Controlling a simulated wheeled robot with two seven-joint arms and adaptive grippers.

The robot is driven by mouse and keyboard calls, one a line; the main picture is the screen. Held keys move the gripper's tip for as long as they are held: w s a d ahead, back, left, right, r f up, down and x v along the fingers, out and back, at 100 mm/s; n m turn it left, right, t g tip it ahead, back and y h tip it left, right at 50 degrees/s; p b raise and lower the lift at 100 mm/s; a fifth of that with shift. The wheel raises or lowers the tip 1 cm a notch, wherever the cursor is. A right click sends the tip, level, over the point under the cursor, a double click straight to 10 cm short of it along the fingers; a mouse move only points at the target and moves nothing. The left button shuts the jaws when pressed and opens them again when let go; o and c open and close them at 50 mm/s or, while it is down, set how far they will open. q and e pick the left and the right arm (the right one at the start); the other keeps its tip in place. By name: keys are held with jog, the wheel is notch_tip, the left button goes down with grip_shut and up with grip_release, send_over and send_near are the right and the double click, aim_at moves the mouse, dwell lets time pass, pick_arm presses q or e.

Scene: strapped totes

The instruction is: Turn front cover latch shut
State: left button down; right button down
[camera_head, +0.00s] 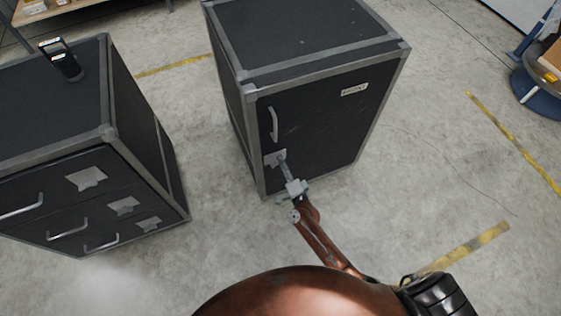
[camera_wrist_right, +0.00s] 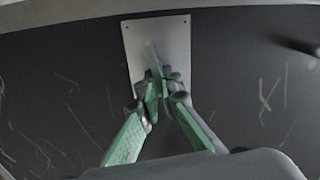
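The black case (camera_head: 318,128) with grey metal edges stands upright in the middle of the head view, with a label reading "FRONT" on its cover. The front cover latch (camera_head: 269,158) is a light metal plate low on the cover's left side, below a handle. In the right wrist view the latch plate (camera_wrist_right: 182,42) fills the top middle, with a thin upright turn piece (camera_wrist_right: 153,56) on it. My right gripper (camera_head: 284,166) reaches the latch. Its green fingers (camera_wrist_right: 162,85) are close together around the turn piece, whose lower part they hide. My left gripper is out of view.
A handle (camera_head: 273,124) sits on the cover above the latch. A second black case (camera_head: 85,180) with drawers stands at left, a dark handheld device (camera_head: 64,62) on its top. Concrete floor between the cases and to the right is clear. A blue round base (camera_head: 540,95) is at far right.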

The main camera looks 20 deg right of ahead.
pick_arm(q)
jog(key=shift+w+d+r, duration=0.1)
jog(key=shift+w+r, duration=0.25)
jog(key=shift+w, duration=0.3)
pick_arm(e)
jog(key=shift+f+m, duration=0.25)
jog(key=shift+m, duration=0.75)
jog(key=c, duration=2.1)
grip_release()
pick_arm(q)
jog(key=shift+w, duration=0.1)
pick_arm(e)
jog(key=s, duration=1.2)
jog(key=shift+d, duration=0.2)
